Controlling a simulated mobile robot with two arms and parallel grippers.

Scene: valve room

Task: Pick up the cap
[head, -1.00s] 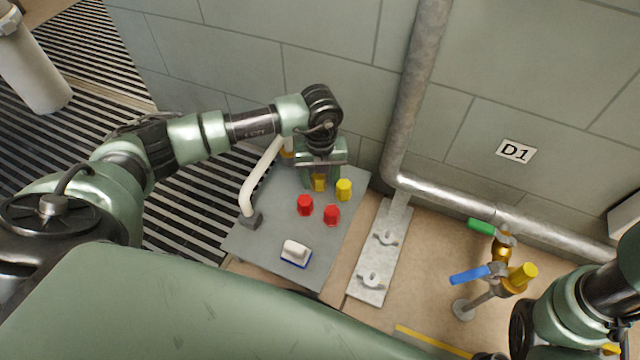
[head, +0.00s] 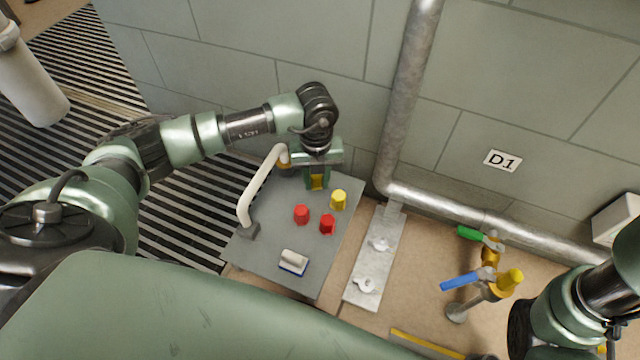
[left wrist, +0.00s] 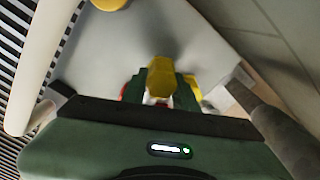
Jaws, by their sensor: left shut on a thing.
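A yellow cap (head: 317,183) is between the fingers of my left gripper (head: 318,178), which is shut on it. The gripper points down over the far part of the grey tabletop (head: 270,225). The held cap also shows in the left wrist view (left wrist: 160,78), with the dark green fingers at its sides. It looks a little above the surface, though the gap is hard to judge. A second yellow cap (head: 338,200) stands just right of the gripper. Two red caps, one left (head: 302,214) and one right (head: 327,224), stand nearer. My right gripper is not visible.
A white bent handle (head: 262,185) rises at the table's left side. A white and blue block (head: 294,262) lies near the front. A grey pipe (head: 405,110) runs down the wall to the right. A valve with blue (head: 460,280) and green (head: 470,234) handles stands further right.

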